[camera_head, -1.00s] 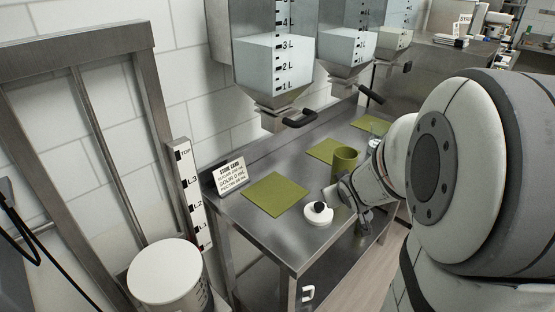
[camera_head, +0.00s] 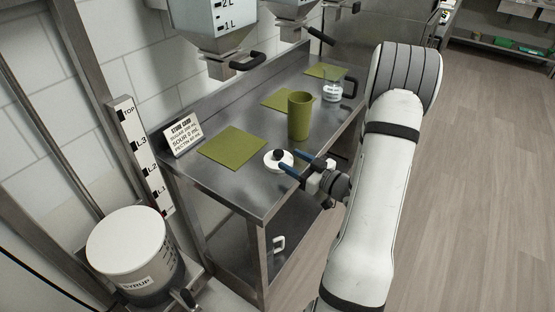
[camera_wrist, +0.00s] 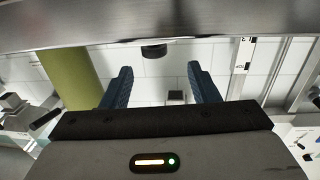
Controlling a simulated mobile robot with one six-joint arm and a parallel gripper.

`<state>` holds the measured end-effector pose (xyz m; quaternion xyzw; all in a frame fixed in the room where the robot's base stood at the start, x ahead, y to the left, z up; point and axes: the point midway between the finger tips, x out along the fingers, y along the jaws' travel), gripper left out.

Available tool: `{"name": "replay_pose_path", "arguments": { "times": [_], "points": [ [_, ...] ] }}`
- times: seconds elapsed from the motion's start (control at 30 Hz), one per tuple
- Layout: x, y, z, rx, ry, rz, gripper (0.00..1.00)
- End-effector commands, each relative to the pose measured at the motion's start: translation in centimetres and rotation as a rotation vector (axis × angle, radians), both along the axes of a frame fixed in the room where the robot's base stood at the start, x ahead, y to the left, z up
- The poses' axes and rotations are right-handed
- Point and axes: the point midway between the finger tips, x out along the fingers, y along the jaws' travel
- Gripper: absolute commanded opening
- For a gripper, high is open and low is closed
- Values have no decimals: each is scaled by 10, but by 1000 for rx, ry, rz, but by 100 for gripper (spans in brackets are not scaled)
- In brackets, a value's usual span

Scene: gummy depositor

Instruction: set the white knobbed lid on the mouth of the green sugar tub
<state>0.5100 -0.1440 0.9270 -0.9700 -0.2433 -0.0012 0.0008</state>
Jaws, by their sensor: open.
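The white lid (camera_head: 271,165) with its black knob (camera_head: 278,154) lies flat on the steel table near the front edge. The green tub (camera_head: 300,118) stands upright behind it, to the right; I cannot see into its mouth. My gripper (camera_head: 290,162) is open, its blue fingers pointing left at the lid from the right. In the wrist view, which looks upside down, the dark knob (camera_wrist: 153,51) shows beyond and between the open fingers (camera_wrist: 160,70), with nothing gripped. The green tub (camera_wrist: 66,60) shows at the left there.
Several green mats lie along the table; the nearest mat (camera_head: 232,147) is left of the lid. A store card (camera_head: 182,135) stands at the table's left end. A glass jar (camera_head: 332,90) stands behind the tub. Hoppers (camera_head: 213,25) hang above. A syrup bucket (camera_head: 130,250) stands lower left.

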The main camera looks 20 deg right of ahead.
Motion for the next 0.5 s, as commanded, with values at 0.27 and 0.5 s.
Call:
{"name": "replay_pose_path", "arguments": {
  "times": [0.27, 0.5],
  "points": [
    [32, 13, -3, 0, 2, 2, 55],
    [57, 24, -6, -2, 2, -1, 55]
  ]
}}
